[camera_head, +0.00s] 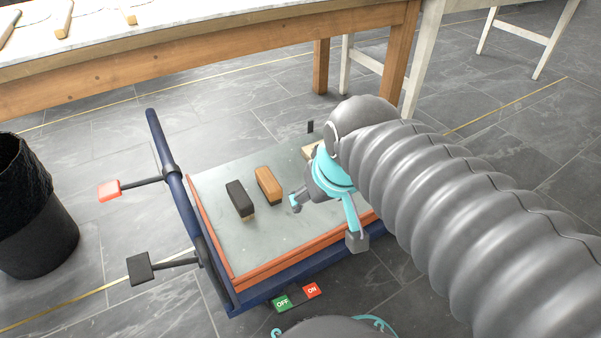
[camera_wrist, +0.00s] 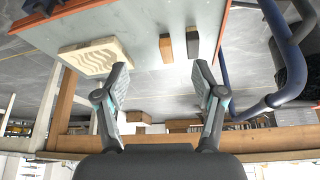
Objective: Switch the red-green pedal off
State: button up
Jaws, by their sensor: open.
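The red-green pedal (camera_head: 297,297) lies on the floor by the near edge of the low press bed. Its green half on the left reads OFF and its red half on the right reads ON. I cannot tell from its tilt which half is pressed. My gripper (camera_head: 326,222) is open and empty, over the press bed, beyond the pedal and a little to its right in the head view. In the wrist view my gripper (camera_wrist: 163,80) shows its two fingers spread apart with nothing between them. The pedal does not show in the wrist view.
The press bed (camera_head: 290,230) has an orange rim and carries a black block (camera_head: 239,199) and a brown block (camera_head: 268,185). A pale carved block (camera_wrist: 95,57) lies there too. A blue bar (camera_head: 170,170) with pads runs along the left. A black bin (camera_head: 35,225) stands far left.

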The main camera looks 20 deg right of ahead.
aim_at(284, 303)
jog(key=z, duration=0.2)
jog(key=k, duration=0.6)
jog(key=u, duration=1.75)
jog(key=i, duration=0.35)
jog(key=z, duration=1.25)
